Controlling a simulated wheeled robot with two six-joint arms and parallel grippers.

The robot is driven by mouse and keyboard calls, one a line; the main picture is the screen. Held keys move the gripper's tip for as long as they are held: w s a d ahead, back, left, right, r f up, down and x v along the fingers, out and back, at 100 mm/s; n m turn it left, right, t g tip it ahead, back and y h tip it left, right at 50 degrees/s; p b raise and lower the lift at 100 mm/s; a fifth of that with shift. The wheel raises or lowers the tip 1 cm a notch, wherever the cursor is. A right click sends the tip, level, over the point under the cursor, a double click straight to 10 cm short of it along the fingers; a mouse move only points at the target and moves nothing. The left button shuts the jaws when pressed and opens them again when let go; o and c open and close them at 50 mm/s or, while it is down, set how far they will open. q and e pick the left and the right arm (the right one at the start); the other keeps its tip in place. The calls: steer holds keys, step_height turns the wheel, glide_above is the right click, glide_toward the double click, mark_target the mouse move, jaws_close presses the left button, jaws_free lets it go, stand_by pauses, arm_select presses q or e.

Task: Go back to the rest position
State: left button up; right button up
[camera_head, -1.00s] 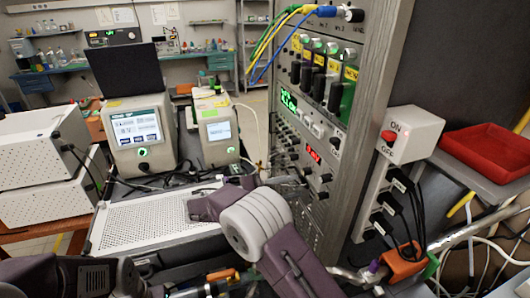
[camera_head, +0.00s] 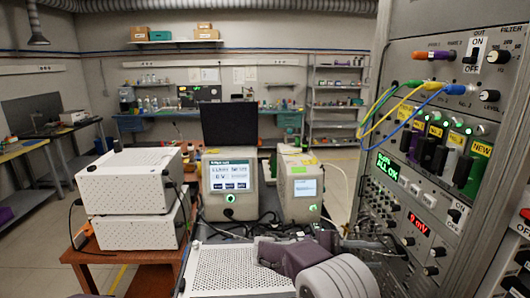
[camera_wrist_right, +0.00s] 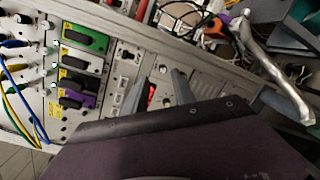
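My right gripper (camera_wrist_right: 160,88) shows in the right wrist view with its two grey fingers apart and nothing held between them. It faces the front of the instrument rack (camera_wrist_right: 125,60). My left gripper is not in view.
A perforated metal box (camera_head: 235,272) lies below my right arm. Two screen devices (camera_head: 229,185) (camera_head: 300,190) stand behind it. White boxes (camera_head: 130,182) are stacked on the left table. Blue and yellow cables (camera_head: 405,118) hang on the rack. Open floor shows at left.

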steer(key=s+d+m+g+y, duration=0.1)
steer(key=s+d+g, duration=0.1)
steer(key=s+d, duration=0.25)
steer(key=s+d+f+m+g+y, duration=0.1)
steer(key=s+d+f+m+y, duration=0.1)
steer(key=s+f+y, duration=0.75)
steer(key=s+a+f+m+t+y, duration=0.2)
steer(key=s+a+f+y, duration=0.3)
steer(key=s+a+f, duration=0.3)
steer(key=w+a+f+m+t+y, duration=0.1)
steer(key=w+a+f+t+y, duration=0.1)
steer(key=w+a+f, duration=0.2)
steer(key=shift+w+a+m+t, duration=0.4)
steer(key=shift+w+a, duration=0.15)
steer(key=shift+w, duration=0.25)
